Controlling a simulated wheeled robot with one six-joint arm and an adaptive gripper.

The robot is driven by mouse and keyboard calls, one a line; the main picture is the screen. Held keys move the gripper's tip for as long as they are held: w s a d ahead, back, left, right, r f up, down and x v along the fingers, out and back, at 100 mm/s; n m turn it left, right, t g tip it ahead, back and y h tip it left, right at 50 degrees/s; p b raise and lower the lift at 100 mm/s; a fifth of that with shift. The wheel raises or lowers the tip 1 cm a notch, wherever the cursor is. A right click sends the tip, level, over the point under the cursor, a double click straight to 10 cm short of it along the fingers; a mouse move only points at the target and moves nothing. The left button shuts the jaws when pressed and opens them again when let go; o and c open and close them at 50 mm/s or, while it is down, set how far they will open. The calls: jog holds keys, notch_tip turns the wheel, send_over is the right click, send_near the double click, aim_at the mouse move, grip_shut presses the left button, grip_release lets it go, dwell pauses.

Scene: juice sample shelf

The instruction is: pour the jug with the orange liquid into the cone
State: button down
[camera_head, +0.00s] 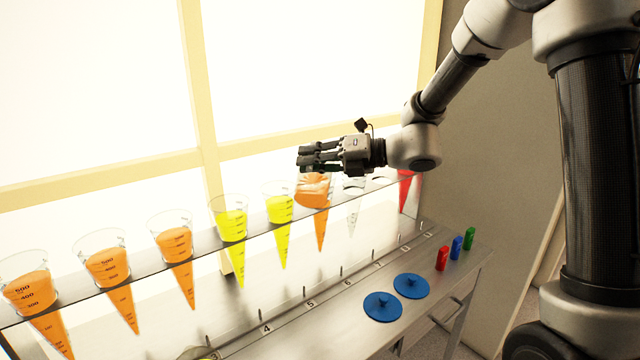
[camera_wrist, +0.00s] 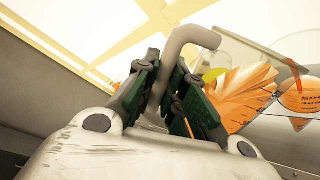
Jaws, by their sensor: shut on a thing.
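My gripper (camera_head: 318,158) is above the rack, just over a cone with orange liquid (camera_head: 320,228). In the wrist view its fingers (camera_wrist: 172,85) are shut on a grey curved handle (camera_wrist: 195,36), which I take to be the jug's. The jug's clear body is hard to make out; a faint clear rim shows right of the handle. A crumpled orange mass of liquid (camera_wrist: 240,92) lies beside the fingers, and orange also shows at the cone's mouth (camera_head: 314,182). I cannot tell how much is in the jug or in the cone.
Cones with orange (camera_head: 108,270) and yellow (camera_head: 232,225) liquid hang to the left in the metal rack. A clear, empty-looking cone (camera_head: 353,205) and a red one (camera_head: 404,192) are to the right. Two blue lids (camera_head: 382,307) and small red, blue and green cylinders (camera_head: 442,258) stand on the bench.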

jog(key=shift+w+d+r+m, duration=0.1)
jog(key=shift+w+r+m, duration=0.15)
jog(key=shift+w+m, duration=0.15)
dwell(2.1)
jog(key=shift+s+a+f+n, duration=0.1)
jog(key=shift+s+f+n, duration=0.15)
jog(key=shift+s+n, duration=0.25)
jog(key=shift+s+a+f+n, duration=0.1)
jog(key=shift+s+f+n, duration=0.1)
jog(key=shift+s+n, duration=0.3)
jog(key=shift+s+f+n+t, duration=0.15)
jog(key=shift+s+n+t, duration=0.1)
jog(key=shift+n+t, duration=0.25)
jog(key=s+f+n+b, duration=0.1)
jog(key=s+f+n, duration=0.2)
jog(key=f, duration=0.4)
jog(key=s+a+f+n+t+y+b, duration=0.1)
jog(key=s+f+n+b, duration=0.1)
jog(key=f+n, duration=0.3)
jog(key=shift+s+a+f+n, duration=0.2)
jog(key=shift+s+f+n, duration=0.2)
jog(key=shift+s+f, duration=0.55)
jog(key=shift+w+f, duration=0.25)
